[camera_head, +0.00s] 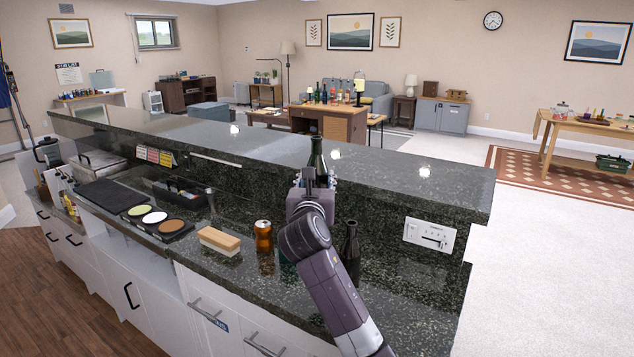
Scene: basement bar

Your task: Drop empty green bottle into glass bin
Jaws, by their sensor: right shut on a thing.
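The green bottle (317,157) is upright in my right gripper (314,181), above the lower dark granite counter and in front of the raised bar ledge. The gripper is shut on it. The gripper hides the bottle's lower part; its neck and shoulder show above the fingers. I cannot tell whether the bottle is empty. No bin that I can make out as the glass bin is in view. My left gripper is not in view.
A dark bottle (350,252) stands just right of my right arm. An orange can (263,236) and a wood-backed brush (219,240) are to the left. A black caddy (180,193) and round colored mats (155,217) lie farther left. Open floor (545,265) lies right of the bar.

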